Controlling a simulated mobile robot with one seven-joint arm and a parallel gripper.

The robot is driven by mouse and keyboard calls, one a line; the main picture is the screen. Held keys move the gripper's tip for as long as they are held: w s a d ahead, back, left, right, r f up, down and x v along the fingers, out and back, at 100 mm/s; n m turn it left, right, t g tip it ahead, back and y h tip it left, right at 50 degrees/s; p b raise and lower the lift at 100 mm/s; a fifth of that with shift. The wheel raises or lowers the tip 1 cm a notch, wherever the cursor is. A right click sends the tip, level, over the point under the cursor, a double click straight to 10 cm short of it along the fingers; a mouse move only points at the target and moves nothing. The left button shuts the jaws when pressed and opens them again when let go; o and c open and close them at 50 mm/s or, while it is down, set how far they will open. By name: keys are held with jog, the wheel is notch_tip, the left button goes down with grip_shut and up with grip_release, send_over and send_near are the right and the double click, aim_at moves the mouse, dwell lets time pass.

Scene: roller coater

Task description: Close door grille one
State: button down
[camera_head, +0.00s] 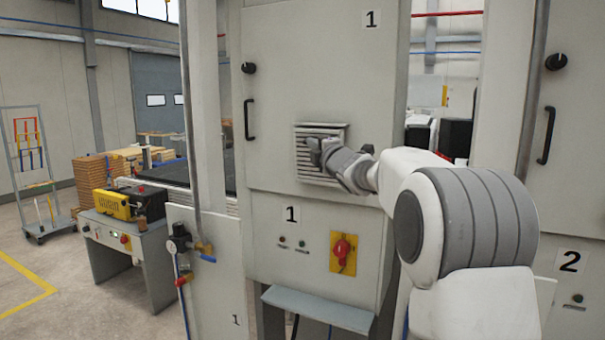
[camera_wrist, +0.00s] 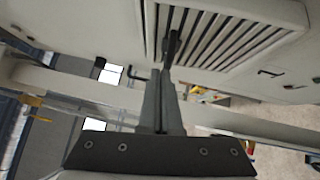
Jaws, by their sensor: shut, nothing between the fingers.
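The grey cabinet door marked 1 (camera_head: 310,80) stands upright in front of me, with a louvred grille (camera_head: 308,167) in its lower middle. It has a black handle (camera_head: 249,119) and a round black knob on its left side. It looks flush or nearly so with the cabinet; I cannot tell if a gap remains. My gripper (camera_head: 315,147) is shut and empty, its tips at the grille's upper left part. In the wrist view my shut fingers (camera_wrist: 173,48) lie over the grille slats (camera_wrist: 225,40); whether they touch is unclear. My arm hides the door's lower right part.
Below the door is a panel with a red rotary switch (camera_head: 343,250), and a grey ledge (camera_head: 318,308) juts out under it. A post and blue hose stand at the left. Cabinet 2 (camera_head: 575,130) is at the right. Open floor lies far left.

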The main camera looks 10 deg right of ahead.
jog(key=shift+w+d+r+p, duration=0.35)
jog(key=shift+w+d, duration=0.05)
jog(key=shift+w, duration=0.1)
jog(key=shift+r, duration=0.15)
dwell(0.3)
